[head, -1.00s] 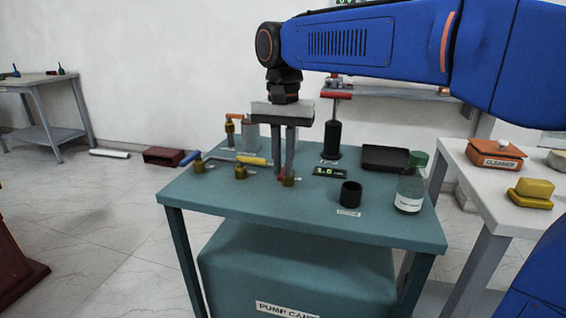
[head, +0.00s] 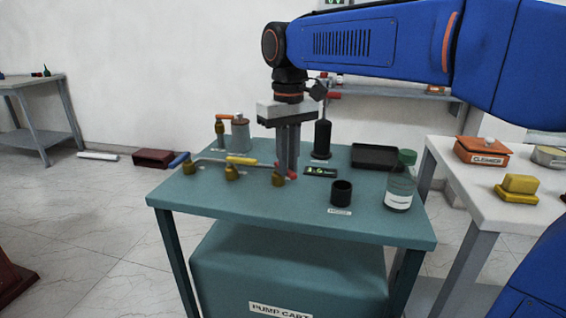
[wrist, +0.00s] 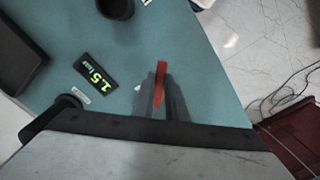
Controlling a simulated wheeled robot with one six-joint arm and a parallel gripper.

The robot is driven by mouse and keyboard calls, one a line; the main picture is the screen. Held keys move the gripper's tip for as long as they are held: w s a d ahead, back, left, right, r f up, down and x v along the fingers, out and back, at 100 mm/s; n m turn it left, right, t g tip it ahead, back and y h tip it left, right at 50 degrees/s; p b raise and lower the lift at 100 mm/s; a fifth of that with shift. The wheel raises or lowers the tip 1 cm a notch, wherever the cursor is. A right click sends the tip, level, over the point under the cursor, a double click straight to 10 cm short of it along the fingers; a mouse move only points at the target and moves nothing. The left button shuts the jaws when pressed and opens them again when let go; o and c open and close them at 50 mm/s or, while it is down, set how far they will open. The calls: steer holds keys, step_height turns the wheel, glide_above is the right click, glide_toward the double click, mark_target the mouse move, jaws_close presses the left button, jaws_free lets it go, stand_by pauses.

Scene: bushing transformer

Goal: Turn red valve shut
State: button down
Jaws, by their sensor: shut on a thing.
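The red valve has a brass body (head: 278,180) at the front of the green pump cart, at the right end of a grey pipe. My gripper (head: 289,172) points down just right of that body, its fingers closed around the red handle (head: 292,169). Only small red parts show beside the fingers in the head view. In the wrist view, the red handle (wrist: 161,72) stands out between the two grey fingers of my gripper (wrist: 159,92). The fingers hide the rest of the handle and the brass body there.
Yellow-handled (head: 241,160) and blue-handled (head: 180,160) valves sit left on the same pipe. An orange-handled valve (head: 220,130) and grey canister (head: 240,135) stand behind. A "1.5 bar" display (head: 320,172), black cup (head: 341,192), dark tray (head: 378,156) and bottle (head: 401,182) lie right.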

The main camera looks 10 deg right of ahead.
steer(key=n, duration=0.1)
steer(key=d+n, duration=0.1)
steer(key=n, duration=0.1)
steer(key=w+n, duration=0.1)
steer(key=shift+d+n, duration=0.25)
steer(key=shift+n, duration=0.05)
steer(key=shift+w+d+n, duration=0.25)
steer(key=shift+w+n, duration=0.15)
steer(key=shift+n, duration=0.65)
steer(key=shift+w+d+n, duration=0.2)
steer(key=shift+w+n, duration=0.15)
steer(key=shift+n, duration=0.7)
steer(key=c, duration=1.8)
jaws_free()
steer(key=shift+o, duration=0.2)
step_height(320, 180, up, 17)
steer(key=shift+r, duration=0.2)
